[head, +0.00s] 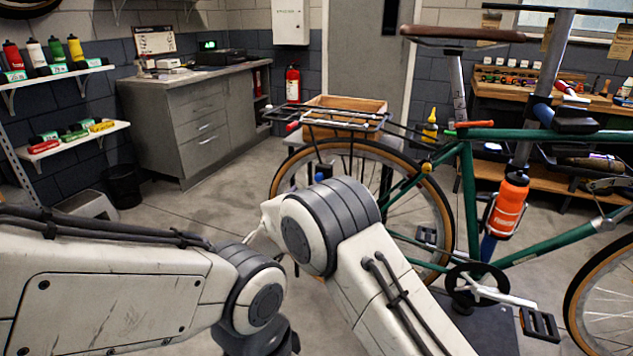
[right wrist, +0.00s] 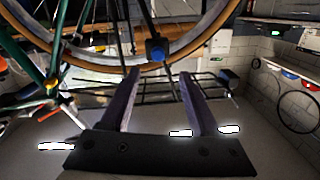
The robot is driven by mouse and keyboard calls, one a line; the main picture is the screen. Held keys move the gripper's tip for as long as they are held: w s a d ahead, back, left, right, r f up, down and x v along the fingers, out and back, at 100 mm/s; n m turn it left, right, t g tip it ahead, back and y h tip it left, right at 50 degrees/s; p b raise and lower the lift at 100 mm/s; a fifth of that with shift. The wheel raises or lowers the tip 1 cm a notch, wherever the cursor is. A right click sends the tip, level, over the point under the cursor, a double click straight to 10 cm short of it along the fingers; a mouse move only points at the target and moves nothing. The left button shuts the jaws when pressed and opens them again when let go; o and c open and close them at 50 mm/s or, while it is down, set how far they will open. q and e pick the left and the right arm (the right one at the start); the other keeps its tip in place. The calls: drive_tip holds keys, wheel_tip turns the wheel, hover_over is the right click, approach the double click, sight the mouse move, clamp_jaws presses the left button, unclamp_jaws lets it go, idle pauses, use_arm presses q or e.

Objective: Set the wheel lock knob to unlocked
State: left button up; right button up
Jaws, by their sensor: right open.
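The green bicycle (head: 545,134) is held up on the right in the head view. A small dark knob with a blue face (right wrist: 157,48) shows beside the rear wheel (right wrist: 105,58) in the right wrist view; I take it for the wheel lock knob. A small blue spot by the rear wheel (head: 447,205) in the head view may be the same knob. The knob's setting cannot be read. My right gripper (right wrist: 159,76) is open and empty, its fingertips just short of the knob, which lies between their lines. My arms hide it in the head view. My left gripper is out of view.
A rear rack (head: 330,116) sits over the wheel, with a wooden crate (head: 346,103) behind it. A pedal (head: 540,324) and an orange bottle (head: 508,207) are on the bicycle. A grey cabinet (head: 205,115) stands at the back left. Open floor lies between.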

sight(317, 179)
drive_tip(key=shift+m+h, duration=0.3)
drive_tip(key=shift+h, duration=0.2)
drive_tip(key=x, duration=1)
drive_tip(key=shift+a+f, duration=0.1)
drive_tip(key=shift+c, duration=0.4)
clamp_jaws()
idle(0.4)
